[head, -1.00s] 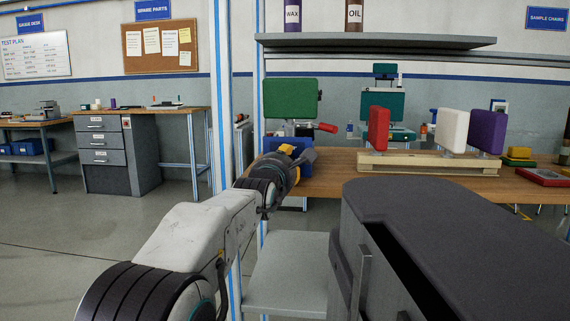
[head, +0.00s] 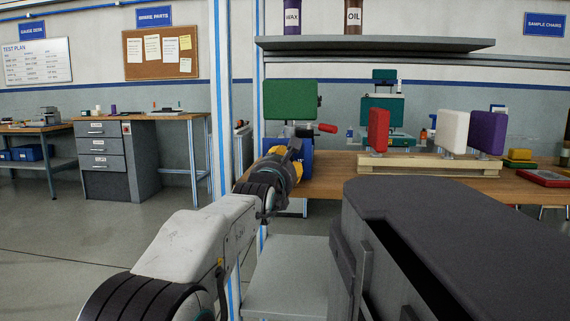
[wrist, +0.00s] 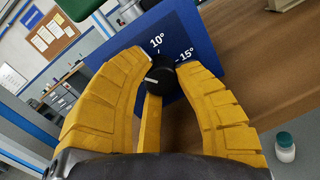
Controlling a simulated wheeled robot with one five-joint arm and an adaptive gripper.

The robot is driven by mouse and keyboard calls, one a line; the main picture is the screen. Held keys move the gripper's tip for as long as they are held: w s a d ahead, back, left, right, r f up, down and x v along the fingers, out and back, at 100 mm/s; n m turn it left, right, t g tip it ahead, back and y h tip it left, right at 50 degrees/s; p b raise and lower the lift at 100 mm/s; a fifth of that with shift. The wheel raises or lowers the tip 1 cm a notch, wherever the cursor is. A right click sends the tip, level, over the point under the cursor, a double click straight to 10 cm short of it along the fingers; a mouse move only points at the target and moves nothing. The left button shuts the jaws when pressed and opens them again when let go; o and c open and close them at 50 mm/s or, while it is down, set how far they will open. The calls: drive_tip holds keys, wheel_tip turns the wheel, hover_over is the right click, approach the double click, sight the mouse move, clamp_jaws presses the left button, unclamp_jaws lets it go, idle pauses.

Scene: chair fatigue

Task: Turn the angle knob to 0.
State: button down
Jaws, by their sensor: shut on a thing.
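The angle knob (wrist: 156,74) is black and round with a white line on its face. It sits in front of a blue panel (wrist: 186,30) marked 10° and 15°; the 0 mark is not visible. In the wrist view, the yellow fingers of my gripper (wrist: 158,72) are closed around the knob, with a narrow yellow piece below it. The white line lies at a slant, on the side away from the 15° label. In the head view, my gripper (head: 296,158) is at the blue panel (head: 305,166), hiding the knob.
The panel is under a green pad (head: 290,100) with a red handle (head: 327,128) beside it. Red, white and purple pads stand on a wooden rack (head: 415,167) to the right. A shelf (head: 375,43) is overhead.

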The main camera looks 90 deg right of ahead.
drive_tip(key=shift+a+r, duration=0.1)
drive_tip(key=shift+r, duration=0.35)
drive_tip(key=c, duration=1.4)
unclamp_jaws()
drive_tip(key=o, duration=0.5)
drive_tip(key=shift+f, duration=0.25)
drive_tip(key=shift+o, duration=0.2)
drive_tip(key=v, duration=1.1)
drive_tip(key=shift+a, duration=0.45)
drive_tip(key=shift+f, duration=0.1)
